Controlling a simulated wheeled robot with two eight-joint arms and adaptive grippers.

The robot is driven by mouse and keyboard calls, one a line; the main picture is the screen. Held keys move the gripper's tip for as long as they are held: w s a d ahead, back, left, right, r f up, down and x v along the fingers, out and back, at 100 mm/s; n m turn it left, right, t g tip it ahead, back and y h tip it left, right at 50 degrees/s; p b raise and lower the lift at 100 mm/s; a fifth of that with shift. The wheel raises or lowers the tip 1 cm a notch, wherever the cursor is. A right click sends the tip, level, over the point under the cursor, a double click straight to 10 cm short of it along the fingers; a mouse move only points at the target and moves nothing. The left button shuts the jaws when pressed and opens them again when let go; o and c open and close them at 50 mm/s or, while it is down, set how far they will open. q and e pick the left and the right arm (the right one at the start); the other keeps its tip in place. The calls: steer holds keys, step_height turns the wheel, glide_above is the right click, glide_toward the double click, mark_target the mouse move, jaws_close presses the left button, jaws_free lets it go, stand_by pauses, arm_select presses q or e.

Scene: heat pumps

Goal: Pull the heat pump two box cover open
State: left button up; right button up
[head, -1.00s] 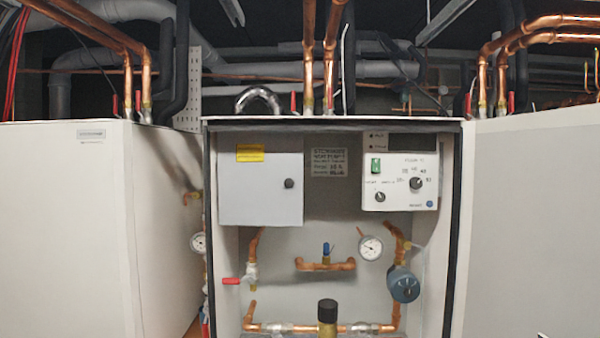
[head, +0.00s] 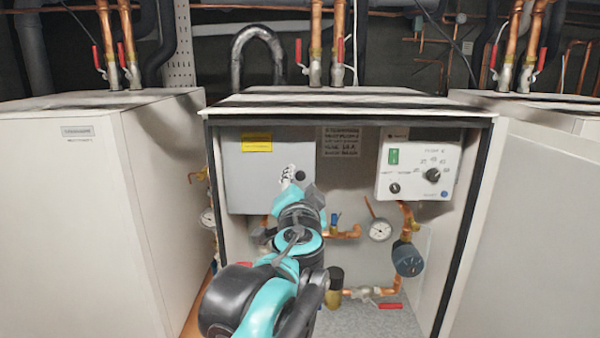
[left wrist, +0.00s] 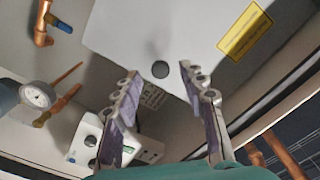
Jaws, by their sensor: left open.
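The box cover (head: 240,180) is a flat grey door with a yellow label, at the upper left inside the open heat pump cabinet. It looks closed. Its round dark knob (head: 300,175) is near its right edge, and the knob also shows in the left wrist view (left wrist: 160,69). My left gripper (head: 292,178) is in front of the cover's right side, close to the knob. In the left wrist view its two fingers (left wrist: 160,92) are spread apart, with the knob just beyond the gap between them. Nothing is between the fingers. My right gripper is not in view.
A control panel (head: 420,165) with dials is at the cabinet's upper right. Copper pipes, a gauge (head: 380,229) and a blue-grey pump (head: 408,259) are below it. White cabinets stand left (head: 60,210) and right. The cabinet's dark-edged frame surrounds the opening.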

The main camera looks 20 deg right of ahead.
arm_select(q)
steer(key=shift+x, duration=1.15)
steer(key=shift+d, duration=0.1)
jaws_close()
